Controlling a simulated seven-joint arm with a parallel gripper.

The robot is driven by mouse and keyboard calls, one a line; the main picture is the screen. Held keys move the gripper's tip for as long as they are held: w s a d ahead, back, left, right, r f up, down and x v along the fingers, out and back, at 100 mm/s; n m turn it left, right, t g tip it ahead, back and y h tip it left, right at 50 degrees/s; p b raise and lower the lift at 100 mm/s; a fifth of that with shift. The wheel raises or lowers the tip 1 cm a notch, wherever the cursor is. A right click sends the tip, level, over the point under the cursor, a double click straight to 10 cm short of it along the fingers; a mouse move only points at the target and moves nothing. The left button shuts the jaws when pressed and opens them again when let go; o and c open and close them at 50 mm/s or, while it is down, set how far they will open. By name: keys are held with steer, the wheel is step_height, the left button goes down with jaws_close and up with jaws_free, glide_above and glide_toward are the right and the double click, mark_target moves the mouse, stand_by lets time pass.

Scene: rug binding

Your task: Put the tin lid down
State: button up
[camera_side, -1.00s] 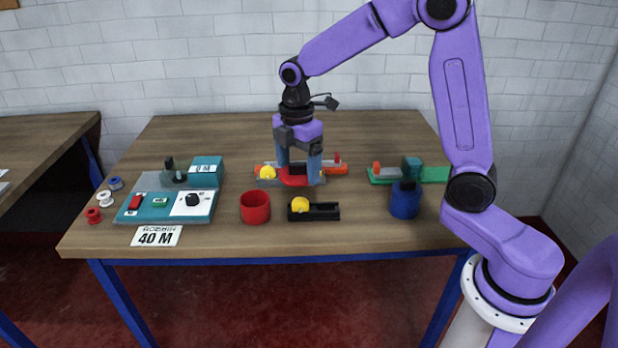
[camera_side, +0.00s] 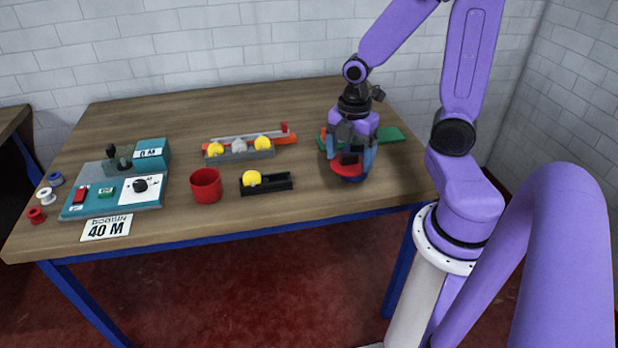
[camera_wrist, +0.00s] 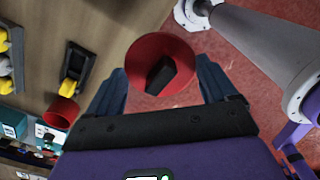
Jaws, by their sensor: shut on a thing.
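The tin lid (camera_side: 346,169) is a red disc with a black block-like knob. My gripper (camera_side: 350,158) is shut on it at the right side of the table. The lid also shows in the wrist view (camera_wrist: 143,50), between the two blue fingers of my gripper (camera_wrist: 160,78).
A green board (camera_side: 388,134) lies close behind my gripper. Left of it are a black holder (camera_side: 280,184) with a yellow disc, a grey rack (camera_side: 225,157) with yellow discs, an open red cup (camera_side: 206,187) and a teal control box (camera_side: 112,200). The table's front edge is close.

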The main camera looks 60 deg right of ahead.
steer(key=shift+w+d+f, duration=0.6)
steer(key=shift+w+f, duration=0.35)
steer(key=shift+w, duration=1.05)
glide_above(309, 179)
steer(key=f, duration=0.7)
steer(key=shift+s+a+f, duration=0.15)
steer(key=shift+s+f, duration=0.05)
steer(key=shift+s, duration=0.1)
steer(key=shift+w+f, duration=0.15)
steer(key=shift+f, duration=0.1)
steer(key=shift+w+f, duration=0.1)
steer(key=shift+f, duration=1.5)
steer(key=shift+f, duration=0.15)
steer(key=o, duration=0.8)
